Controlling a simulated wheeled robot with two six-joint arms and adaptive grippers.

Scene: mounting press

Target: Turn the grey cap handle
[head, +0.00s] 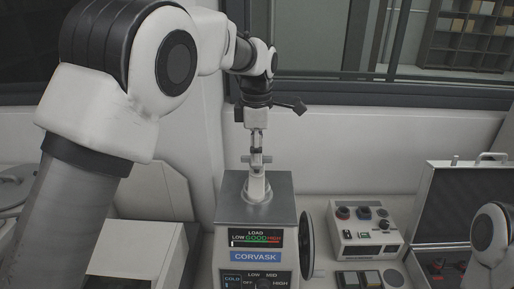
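The mounting press (256,256), labelled CORVASK, stands at the lower centre with a grey top plate. A small pale post rises from the plate, and the grey cap handle (263,160) lies across it as a short crossbar. My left gripper (257,151) points straight down from above, with its fingertips at the handle. The fingers look narrow and overlap from this angle, so I cannot tell whether they are open or closed around the handle. My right gripper is out of view; only a piece of my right arm shows at the lower right edge.
A dark wheel (307,247) sits on the press's right side. A control box with knobs (365,232) stands to the right, with a button panel (369,279) in front. An open silver case (452,185) is at far right. A white wall and window lie behind.

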